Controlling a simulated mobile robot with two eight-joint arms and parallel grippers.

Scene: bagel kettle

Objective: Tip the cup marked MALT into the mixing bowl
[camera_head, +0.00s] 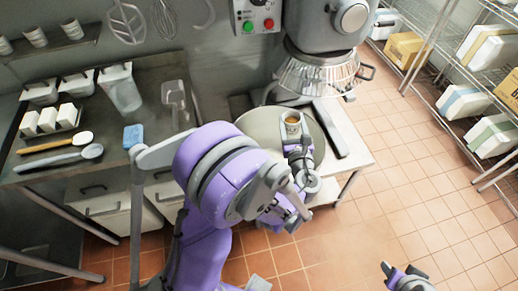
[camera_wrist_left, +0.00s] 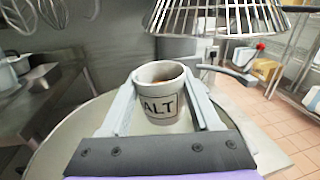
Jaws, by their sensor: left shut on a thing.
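The white cup marked MALT (camera_wrist_left: 158,97) is between the fingers of my left gripper (camera_wrist_left: 165,115). Only "ALT" of its label shows in the left wrist view. The cup looks close to upright, with brown contents inside its rim. In the head view the cup (camera_head: 292,119) and my left gripper (camera_head: 297,135) are over the round pale grey mixing bowl (camera_head: 258,122). The bowl's rim also shows in the left wrist view (camera_wrist_left: 62,138). My arm hides part of the bowl. My right gripper (camera_head: 402,272) is partly in view at the bottom right, apart from everything.
The mixer (camera_head: 325,30) with its wire guard (camera_head: 318,75) hangs close above and behind the cup. A counter (camera_head: 75,150) with containers and spoons stands at left. Wire shelves (camera_head: 440,75) with boxes line the right. The tiled floor (camera_head: 420,200) is clear.

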